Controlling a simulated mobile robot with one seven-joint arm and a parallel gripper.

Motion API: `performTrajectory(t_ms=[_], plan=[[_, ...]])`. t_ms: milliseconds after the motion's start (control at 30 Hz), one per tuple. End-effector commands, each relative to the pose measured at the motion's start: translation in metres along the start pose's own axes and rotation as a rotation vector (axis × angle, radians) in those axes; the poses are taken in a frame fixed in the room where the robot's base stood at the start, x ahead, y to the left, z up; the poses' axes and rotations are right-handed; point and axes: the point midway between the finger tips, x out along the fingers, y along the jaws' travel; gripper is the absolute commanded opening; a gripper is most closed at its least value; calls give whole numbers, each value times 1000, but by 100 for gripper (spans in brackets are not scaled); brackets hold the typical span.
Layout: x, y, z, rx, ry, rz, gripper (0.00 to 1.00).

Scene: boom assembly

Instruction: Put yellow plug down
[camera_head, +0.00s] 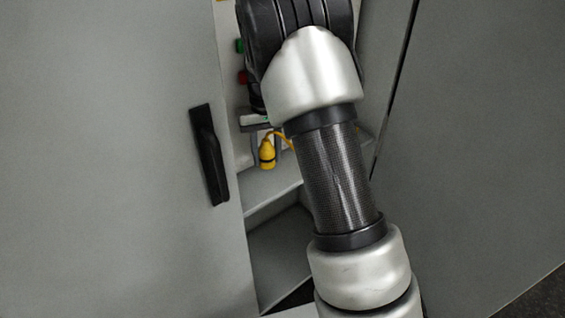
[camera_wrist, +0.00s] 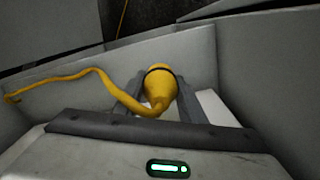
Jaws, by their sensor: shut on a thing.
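The yellow plug (camera_wrist: 161,84) has a dark band and a yellow cable (camera_wrist: 85,74) that runs to the left in the wrist view. My gripper (camera_wrist: 160,80) is shut on the plug, with one finger on each side of it. In the head view the yellow plug (camera_head: 267,152) hangs below my gripper, above or in front of a grey ledge inside the cabinet. My arm hides most of my gripper there. I cannot tell whether the plug touches the ledge.
A grey cabinet door (camera_head: 110,150) with a black handle (camera_head: 209,155) stands at the left. Another grey panel (camera_head: 470,140) is at the right. Between them is a narrow opening with a grey ledge (camera_head: 262,192). Green (camera_head: 240,46) and red (camera_head: 242,77) parts show on the back panel.

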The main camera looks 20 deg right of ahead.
Motion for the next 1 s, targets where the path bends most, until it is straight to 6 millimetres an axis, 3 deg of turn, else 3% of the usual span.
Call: performTrajectory(t_ms=[100, 333, 533, 900, 933, 1000], plan=[[23, 0, 0, -1, -2, 1, 1], [42, 0, 0, 1, -1, 0, 1], [70, 0, 0, 1, -2, 1, 1], [76, 0, 0, 1, 0, 0, 1], [75, 0, 0, 1, 0, 0, 42], [75, 0, 0, 1, -1, 0, 54]])
